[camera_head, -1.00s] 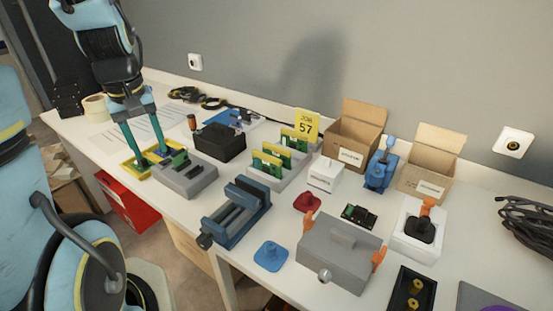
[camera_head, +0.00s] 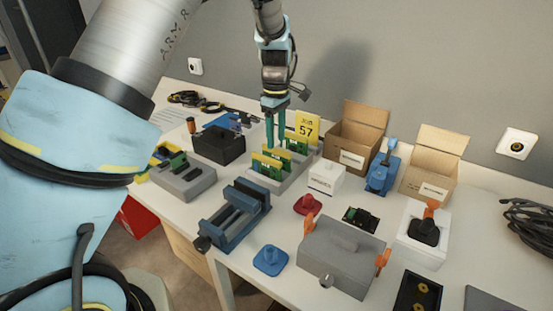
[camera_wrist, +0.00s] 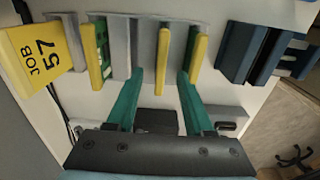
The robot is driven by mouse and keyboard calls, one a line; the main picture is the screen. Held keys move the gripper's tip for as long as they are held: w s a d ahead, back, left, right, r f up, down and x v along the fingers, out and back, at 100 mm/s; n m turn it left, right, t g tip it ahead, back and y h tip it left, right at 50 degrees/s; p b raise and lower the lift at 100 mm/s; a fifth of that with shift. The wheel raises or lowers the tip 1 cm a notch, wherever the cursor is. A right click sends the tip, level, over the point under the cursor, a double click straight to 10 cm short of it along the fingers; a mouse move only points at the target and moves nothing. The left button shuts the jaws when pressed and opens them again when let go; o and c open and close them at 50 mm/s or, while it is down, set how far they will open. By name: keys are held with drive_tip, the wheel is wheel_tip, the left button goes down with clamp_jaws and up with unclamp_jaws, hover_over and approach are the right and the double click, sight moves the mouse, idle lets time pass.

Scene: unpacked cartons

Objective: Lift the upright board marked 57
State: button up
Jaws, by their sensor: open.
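A yellow card reading JOB 57 (camera_head: 306,127) stands upright at the far end of a grey slotted rack (camera_head: 283,184); it also shows at the left of the wrist view (camera_wrist: 38,60). Several green boards with yellow top edges stand upright in the rack, among them a near board (camera_head: 266,168), a middle board (camera_wrist: 163,60) and a far board (camera_wrist: 94,56). I see no 57 on the boards themselves. My gripper (camera_head: 275,145) is open, pointing down over the rack. In the wrist view its teal fingertips (camera_wrist: 159,76) lie either side of the middle board's yellow edge; contact cannot be told.
A blue vise (camera_head: 235,213) stands in front of the rack, and a white box (camera_head: 326,177) to its right. A black box (camera_head: 220,144) and a grey block with a board (camera_head: 183,178) lie to the left. Open cartons (camera_head: 355,135) stand behind at the right.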

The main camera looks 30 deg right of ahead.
sight(276, 149)
drive_tip(key=shift+s+f+p, duration=0.15)
drive_tip(key=shift+f+p, duration=0.75)
drive_tip(key=shift+f, duration=2.4)
clamp_jaws()
